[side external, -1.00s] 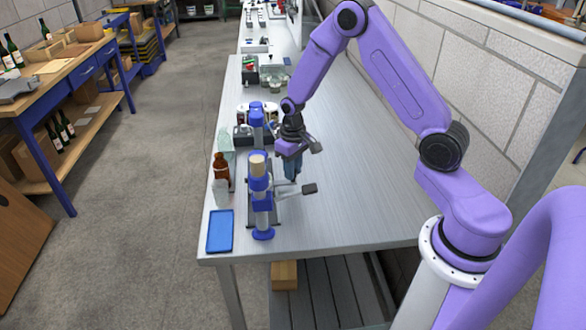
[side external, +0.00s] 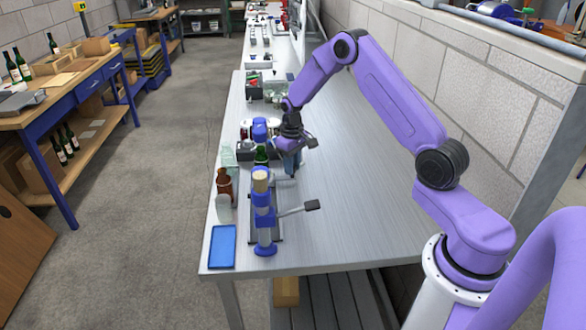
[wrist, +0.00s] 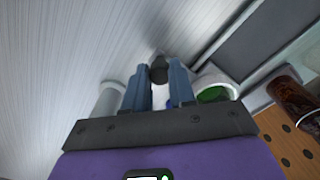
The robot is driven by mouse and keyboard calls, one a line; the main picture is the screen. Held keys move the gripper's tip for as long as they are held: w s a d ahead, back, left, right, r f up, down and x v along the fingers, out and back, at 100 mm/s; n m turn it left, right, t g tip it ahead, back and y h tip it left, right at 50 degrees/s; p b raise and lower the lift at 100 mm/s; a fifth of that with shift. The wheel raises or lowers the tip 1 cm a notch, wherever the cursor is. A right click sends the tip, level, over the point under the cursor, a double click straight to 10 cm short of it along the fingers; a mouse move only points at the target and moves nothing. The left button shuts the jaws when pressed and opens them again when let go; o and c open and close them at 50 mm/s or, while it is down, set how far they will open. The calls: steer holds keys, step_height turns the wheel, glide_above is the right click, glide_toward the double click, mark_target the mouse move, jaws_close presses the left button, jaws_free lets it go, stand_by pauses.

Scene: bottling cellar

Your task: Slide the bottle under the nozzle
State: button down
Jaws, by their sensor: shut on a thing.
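My gripper (wrist: 166,86) points down at the bench, right of the far blue-topped fixture (side external: 260,131) in the side view. Its fingers are shut on a small dark thing (wrist: 158,68), seen between the fingertips in the wrist view; I cannot tell what it is part of. A green bottle (side external: 261,155) shows just below the blue top, left of the fingers and apart from them in the side view. Its lower part is hidden by the near blue stand (side external: 264,222), which has a pale cork-like top and a side lever (side external: 312,205). I cannot make out the nozzle.
A brown bottle (side external: 225,184) stands at the bench's left edge, also at the wrist view's right edge (wrist: 292,100). A blue tray (side external: 222,247) lies at the near left corner. The bench right of the stand is clear. A block wall runs along the right.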

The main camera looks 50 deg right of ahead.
steer(key=shift+w+d+r, duration=0.1)
steer(key=shift+w+d, duration=0.15)
steer(key=c, duration=0.9)
jaws_free()
steer(key=shift+a, duration=0.1)
step_height(320, 180, up, 17)
steer(key=shift+s+r, duration=0.1)
steer(key=shift+r, duration=0.05)
